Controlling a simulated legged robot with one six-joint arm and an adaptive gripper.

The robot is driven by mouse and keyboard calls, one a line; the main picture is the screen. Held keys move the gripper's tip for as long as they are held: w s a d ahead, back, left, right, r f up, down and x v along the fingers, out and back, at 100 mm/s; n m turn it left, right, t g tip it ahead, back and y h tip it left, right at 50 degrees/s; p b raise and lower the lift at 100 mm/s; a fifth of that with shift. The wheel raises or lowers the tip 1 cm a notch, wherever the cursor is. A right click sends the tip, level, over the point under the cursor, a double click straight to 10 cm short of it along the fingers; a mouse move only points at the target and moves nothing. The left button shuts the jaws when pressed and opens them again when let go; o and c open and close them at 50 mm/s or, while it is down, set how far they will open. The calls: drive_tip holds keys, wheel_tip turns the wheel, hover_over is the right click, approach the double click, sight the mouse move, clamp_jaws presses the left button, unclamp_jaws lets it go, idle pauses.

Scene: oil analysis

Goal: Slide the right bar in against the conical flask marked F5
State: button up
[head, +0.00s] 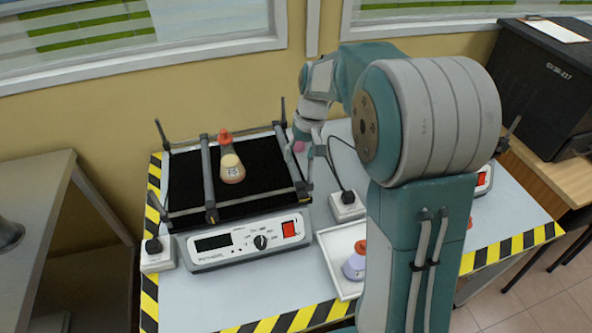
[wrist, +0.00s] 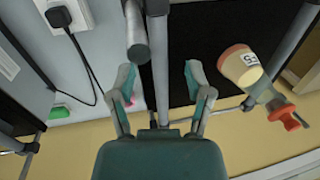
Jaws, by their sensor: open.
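The conical flask marked F5 (head: 231,168) stands on the black mat of the shaker, with an orange stopper and pale orange contents. The right bar (head: 291,160) lies along the right side of the mat, apart from the flask. In the wrist view a grey bar (wrist: 158,60), which looks like this right bar, runs between my fingers. My gripper (head: 301,155) is open over the bar, and the wrist view shows both spread fingers (wrist: 160,82). Contact with the bar cannot be told.
The left bar (head: 208,180) is left of the flask. Upright posts stand at the platform corners; a thick grey one (wrist: 137,35) is near my fingers. The control box (head: 250,240) is in front. A white tray (head: 340,285) holds another flask (head: 355,264).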

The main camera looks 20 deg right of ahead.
sight(296, 172)
drive_tip(key=f, duration=0.3)
drive_tip(key=a+f, duration=0.1)
drive_tip(key=f, duration=0.1)
drive_tip(key=shift+f, duration=0.35)
clamp_jaws()
